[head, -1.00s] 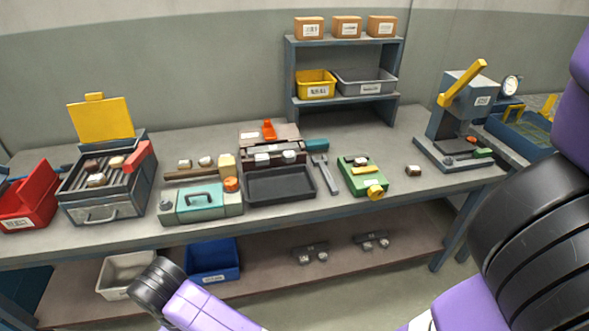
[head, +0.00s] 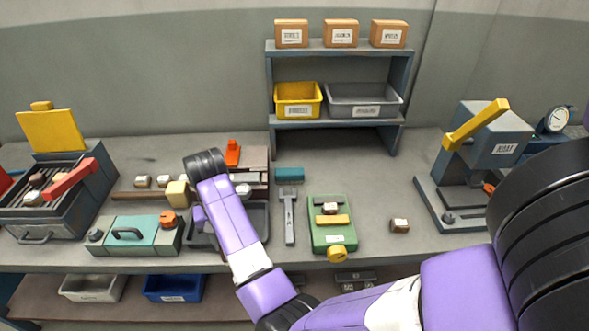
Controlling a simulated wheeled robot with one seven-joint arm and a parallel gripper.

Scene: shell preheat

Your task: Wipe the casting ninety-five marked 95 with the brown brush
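Small castings show in several places; no mark 95 can be read. Two pale castings (head: 142,181) lie by a long brown bar with a cream block (head: 177,194) at its right end, which looks like the brown brush. One casting (head: 330,208) sits in a green fixture (head: 320,236). A brown-and-pale casting (head: 399,225) lies alone on the bench. Others sit in the open heater box at left and in a rack partly hidden by my arm. My purple arm reaches up over the black tray; my gripper cannot be seen.
A teal toolbox (head: 140,234) stands left of the black tray (head: 258,222). A press with a yellow lever (head: 476,127) stands right. A shelf (head: 335,122) with bins stands behind. Bench around the lone casting is clear.

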